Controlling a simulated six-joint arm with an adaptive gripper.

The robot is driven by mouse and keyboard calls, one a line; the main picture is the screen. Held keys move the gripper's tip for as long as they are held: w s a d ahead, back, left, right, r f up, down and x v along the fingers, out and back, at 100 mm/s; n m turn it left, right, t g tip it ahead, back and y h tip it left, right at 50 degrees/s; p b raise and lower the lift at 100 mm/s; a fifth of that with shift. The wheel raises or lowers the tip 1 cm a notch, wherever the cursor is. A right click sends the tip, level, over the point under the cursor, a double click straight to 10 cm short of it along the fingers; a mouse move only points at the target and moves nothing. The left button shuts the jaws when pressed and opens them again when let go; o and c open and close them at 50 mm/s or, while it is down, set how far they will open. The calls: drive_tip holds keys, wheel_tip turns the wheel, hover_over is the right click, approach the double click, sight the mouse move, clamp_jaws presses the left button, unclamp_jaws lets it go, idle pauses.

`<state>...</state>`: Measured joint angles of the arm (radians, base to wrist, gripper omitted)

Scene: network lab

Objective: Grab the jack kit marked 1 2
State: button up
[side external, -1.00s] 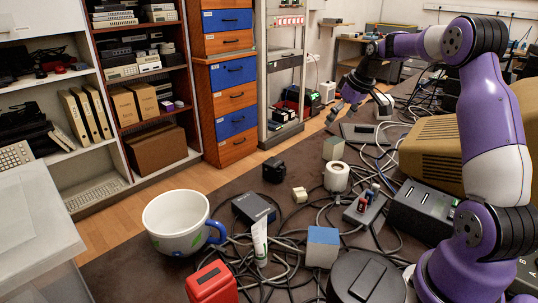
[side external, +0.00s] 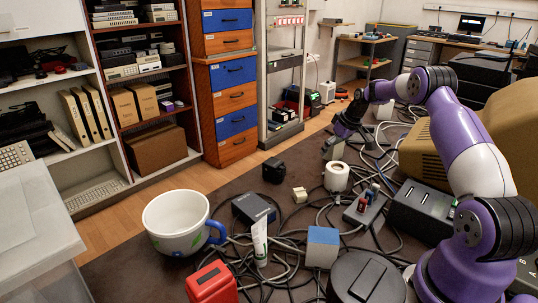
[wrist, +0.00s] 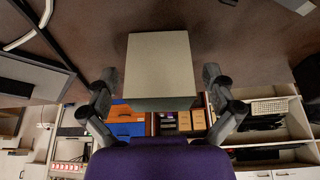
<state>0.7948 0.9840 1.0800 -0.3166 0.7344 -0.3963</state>
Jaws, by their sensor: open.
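A small grey-beige box (side external: 336,151) stands on the dark table near its far edge. In the wrist view the box (wrist: 160,62) lies between the two open fingers of my gripper (wrist: 161,75), with a gap on each side. In the side view my gripper (side external: 332,143) is low at this box and partly covers its top. I cannot read a "1 2" mark on any thing. A grey block with red and blue upright pieces (side external: 364,212) and a blue-topped grey box (side external: 322,247) stand nearer the camera.
A white roll (side external: 337,177), a small cream block (side external: 300,195) and a black cube (side external: 273,170) stand near the box. Cables (side external: 290,243) cover much of the table. A large mug (side external: 176,222), a white tube (side external: 260,243) and a red box (side external: 212,284) stand in front.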

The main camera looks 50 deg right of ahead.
drive_tip(key=c, duration=1.3)
